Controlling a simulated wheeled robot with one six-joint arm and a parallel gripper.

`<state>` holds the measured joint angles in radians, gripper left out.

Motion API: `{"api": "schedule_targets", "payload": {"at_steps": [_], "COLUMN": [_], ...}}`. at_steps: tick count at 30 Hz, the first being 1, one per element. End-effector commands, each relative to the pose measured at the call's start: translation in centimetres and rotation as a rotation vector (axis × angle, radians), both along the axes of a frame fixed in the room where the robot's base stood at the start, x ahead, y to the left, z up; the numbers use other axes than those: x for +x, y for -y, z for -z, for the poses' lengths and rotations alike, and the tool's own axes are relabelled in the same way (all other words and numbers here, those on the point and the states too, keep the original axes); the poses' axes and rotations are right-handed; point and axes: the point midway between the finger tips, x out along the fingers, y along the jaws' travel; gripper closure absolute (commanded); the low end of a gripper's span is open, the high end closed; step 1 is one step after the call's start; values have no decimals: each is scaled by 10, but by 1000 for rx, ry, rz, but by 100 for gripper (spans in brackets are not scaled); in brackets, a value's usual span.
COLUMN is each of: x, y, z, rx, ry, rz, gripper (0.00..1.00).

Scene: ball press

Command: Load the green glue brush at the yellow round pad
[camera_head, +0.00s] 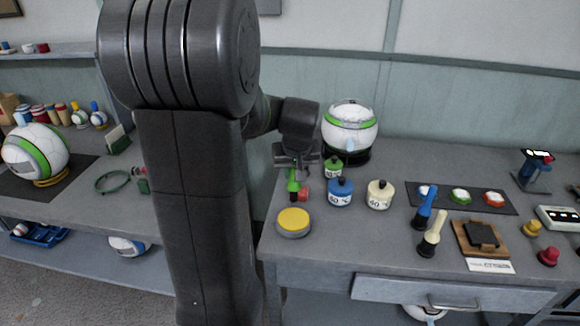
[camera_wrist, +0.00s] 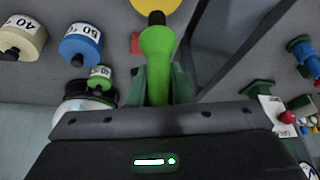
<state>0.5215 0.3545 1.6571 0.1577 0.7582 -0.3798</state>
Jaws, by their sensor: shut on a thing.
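The green glue brush (camera_head: 293,184) is held upright, tip down, in my gripper (camera_head: 294,168), which is shut on its handle. In the wrist view the green handle (camera_wrist: 157,62) sits between the fingers (camera_wrist: 158,88), and its dark tip (camera_wrist: 157,18) points away from the palm. The yellow round pad (camera_head: 294,221) lies on the table near its front left edge. In the head view the brush is just behind the pad, apart from it. The pad (camera_wrist: 157,5) is partly cut off at the top of the wrist view. The height of the tip above the table is unclear.
A small red block (camera_head: 303,194) is close beside the brush. Green (camera_head: 333,168), blue (camera_head: 340,193) and cream (camera_head: 380,195) pots stand to the right. Blue (camera_head: 424,210) and cream (camera_head: 432,238) brushes stand farther right. A ball (camera_head: 350,128) sits behind.

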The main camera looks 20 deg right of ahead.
Motion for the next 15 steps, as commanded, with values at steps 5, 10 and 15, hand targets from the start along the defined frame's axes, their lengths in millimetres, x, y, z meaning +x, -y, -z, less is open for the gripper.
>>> {"api": "schedule_targets", "payload": {"at_steps": [5, 10, 15], "x": [0, 0, 0], "y": [0, 0, 0], "z": [9, 25, 44], "rx": [0, 0, 1], "ry": [0, 0, -1], "rz": [1, 1, 1], "gripper": [100, 100, 100]}}
